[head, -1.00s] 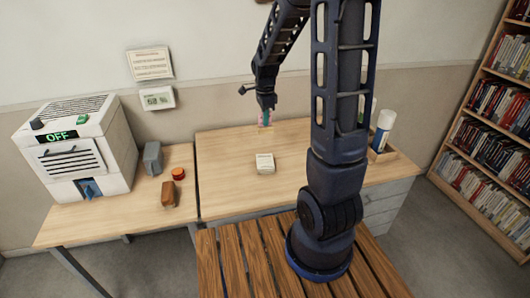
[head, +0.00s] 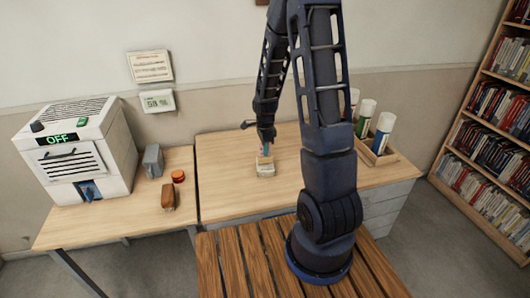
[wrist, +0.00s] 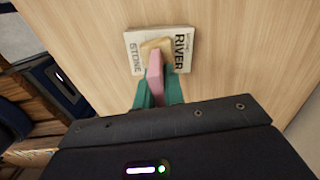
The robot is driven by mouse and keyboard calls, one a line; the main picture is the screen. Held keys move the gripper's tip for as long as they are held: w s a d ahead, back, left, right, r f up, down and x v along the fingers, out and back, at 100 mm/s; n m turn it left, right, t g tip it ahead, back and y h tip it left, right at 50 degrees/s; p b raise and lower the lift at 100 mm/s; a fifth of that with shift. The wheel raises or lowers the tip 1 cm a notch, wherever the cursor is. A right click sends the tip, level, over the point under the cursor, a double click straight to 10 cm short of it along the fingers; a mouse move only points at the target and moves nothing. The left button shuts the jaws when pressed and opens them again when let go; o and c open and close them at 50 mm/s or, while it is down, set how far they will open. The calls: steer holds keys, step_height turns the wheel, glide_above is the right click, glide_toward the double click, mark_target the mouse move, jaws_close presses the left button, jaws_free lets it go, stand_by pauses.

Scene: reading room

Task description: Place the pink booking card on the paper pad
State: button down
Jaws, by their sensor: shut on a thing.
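My gripper (head: 266,142) is shut on the pink booking card (wrist: 155,68), between its green fingers (wrist: 158,92) in the wrist view. The card is held on edge, directly over a white block-like pad (head: 266,172). In the wrist view the pad (wrist: 135,66) has dark lettering reading "RIVER" and "STONE". A tan piece (wrist: 148,47) shows between the card and the pad's top; I cannot tell whether it belongs to the card. I cannot tell whether card and pad touch.
The pad's wooden table (head: 225,180) is mostly bare. A tray of capped tubes (head: 378,155) stands at right. On the left table are a white machine reading OFF (head: 75,150), a grey block (head: 153,159), a red round thing (head: 178,176) and a brown block (head: 168,196).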

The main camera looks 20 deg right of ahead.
steer(key=shift+f, duration=0.7)
steer(key=shift+f, duration=0.15)
steer(key=c, duration=1.5)
jaws_free()
step_height(320, 180, up, 12)
steer(key=shift+r, duration=0.25)
steer(key=s+d+r+n+t, duration=0.2)
steer(key=s+r+n, duration=0.7)
steer(key=s+r, duration=0.1)
steer(key=s+d+r+n+t, duration=0.2)
steer(key=s+r+n, duration=0.7)
steer(key=s, duration=0.4)
steer(key=shift+r+t, duration=0.3)
steer(key=shift+r, duration=0.15)
